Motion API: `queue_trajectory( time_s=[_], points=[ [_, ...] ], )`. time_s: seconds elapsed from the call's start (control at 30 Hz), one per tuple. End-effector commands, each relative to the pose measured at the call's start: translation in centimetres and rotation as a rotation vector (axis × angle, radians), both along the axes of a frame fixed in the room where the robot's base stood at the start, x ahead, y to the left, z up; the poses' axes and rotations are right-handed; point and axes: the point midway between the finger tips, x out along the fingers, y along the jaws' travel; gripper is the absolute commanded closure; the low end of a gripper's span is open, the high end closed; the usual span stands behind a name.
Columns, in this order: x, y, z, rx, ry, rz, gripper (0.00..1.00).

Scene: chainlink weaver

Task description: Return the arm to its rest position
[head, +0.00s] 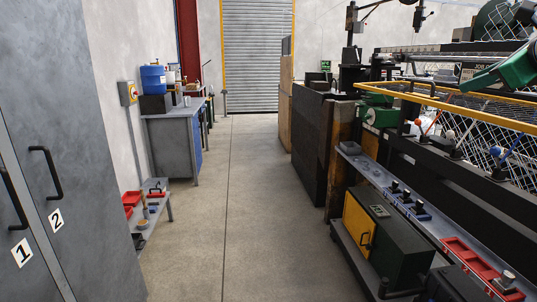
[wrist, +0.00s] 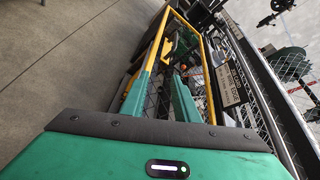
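My gripper (wrist: 160,76) shows in the wrist view beyond the green wrist housing. Its two green fingers stand apart, and I see no object held between them. Past the fingers lie the yellow rail (wrist: 203,50) and the wire mesh of the weaving machine; I cannot tell how far they are from the fingertips. In the head view, a green part (head: 508,70) reaches in from the right edge above the machine's yellow rail (head: 470,108); it looks like my arm.
Grey lockers (head: 85,130) stand close on the left. A workbench (head: 175,125) and a low bench (head: 160,205) line the left wall. The machine's shelf with red trays (head: 470,258) and a yellow-doored box (head: 358,228) are on the right. The concrete aisle (head: 235,210) between is clear.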

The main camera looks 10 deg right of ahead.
Motion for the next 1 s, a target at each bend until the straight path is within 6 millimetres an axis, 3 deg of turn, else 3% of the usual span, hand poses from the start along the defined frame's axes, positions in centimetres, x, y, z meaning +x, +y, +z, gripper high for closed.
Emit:
queue_trajectory(
  time_s=[0.27,0.47,0.73,1.0],
  points=[
    [1.1,2.5,-3.8,-0.169,0.098,0.116,0.72],
    [2.3,6.0,-7.9,-0.36,0.197,0.271,0.72],
    [2.7,13.7,-17.0,-0.785,0.376,0.655,0.72],
    [0.1,20.6,-26.0,-1.234,0.492,1.129,0.72]
  ],
)
